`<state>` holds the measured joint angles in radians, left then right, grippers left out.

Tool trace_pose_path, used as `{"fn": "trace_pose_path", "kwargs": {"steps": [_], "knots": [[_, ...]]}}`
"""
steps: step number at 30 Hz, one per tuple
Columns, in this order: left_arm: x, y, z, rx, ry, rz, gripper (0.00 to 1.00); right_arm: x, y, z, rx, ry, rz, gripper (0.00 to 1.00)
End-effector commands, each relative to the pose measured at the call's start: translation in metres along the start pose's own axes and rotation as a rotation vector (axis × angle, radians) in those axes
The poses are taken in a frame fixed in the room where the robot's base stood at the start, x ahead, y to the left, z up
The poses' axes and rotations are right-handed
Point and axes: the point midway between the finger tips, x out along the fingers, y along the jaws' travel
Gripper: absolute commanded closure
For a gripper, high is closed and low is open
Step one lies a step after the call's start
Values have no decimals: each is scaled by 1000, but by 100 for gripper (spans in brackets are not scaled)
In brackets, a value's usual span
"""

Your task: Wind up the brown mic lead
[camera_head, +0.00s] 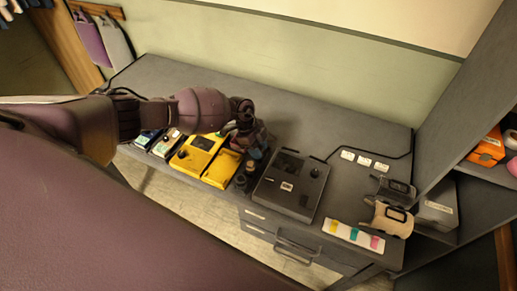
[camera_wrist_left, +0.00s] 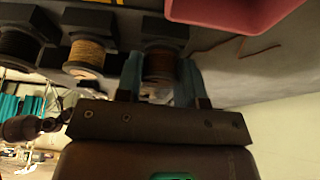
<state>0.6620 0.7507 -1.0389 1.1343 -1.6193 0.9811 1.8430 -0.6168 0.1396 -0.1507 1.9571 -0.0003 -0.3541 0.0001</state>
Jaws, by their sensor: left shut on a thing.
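My left gripper (camera_wrist_left: 160,80) is shut on a reel (camera_wrist_left: 159,65) wound with brown lead; the blue-grey fingers stand on either side of it in the wrist view. A thin brown lead end (camera_wrist_left: 262,50) trails on the grey surface to the right of the reel. In the head view my left gripper (camera_head: 252,143) is over the grey counter, between the yellow boxes and the black device, and hides the brown reel there. A yellow reel (camera_wrist_left: 88,55) and a black reel (camera_wrist_left: 18,45) stand in a row beside the brown one. My right gripper is not in view.
Yellow boxes (camera_head: 222,168) stand left of the gripper, and a black device (camera_head: 292,184) stands right of it. A colour-marked strip (camera_head: 353,236) and a beige item (camera_head: 388,219) lie farther right. A pink object (camera_wrist_left: 240,12) shows near the reel. The back counter is mostly clear.

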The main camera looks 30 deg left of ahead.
Motion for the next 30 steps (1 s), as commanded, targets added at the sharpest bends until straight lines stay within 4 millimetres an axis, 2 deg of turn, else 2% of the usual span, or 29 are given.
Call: {"fn": "trace_pose_path", "kwargs": {"steps": [3, 13, 22, 30], "knots": [[3, -1, 2, 98, -2, 40, 74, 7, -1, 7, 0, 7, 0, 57], [4, 0, 2, 393, 0, 163, 74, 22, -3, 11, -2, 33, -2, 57], [2, 0, 1, 572, 0, 238, 74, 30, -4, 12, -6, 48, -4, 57], [2, 0, 1, 725, 0, 301, 74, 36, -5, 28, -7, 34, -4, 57]]}}
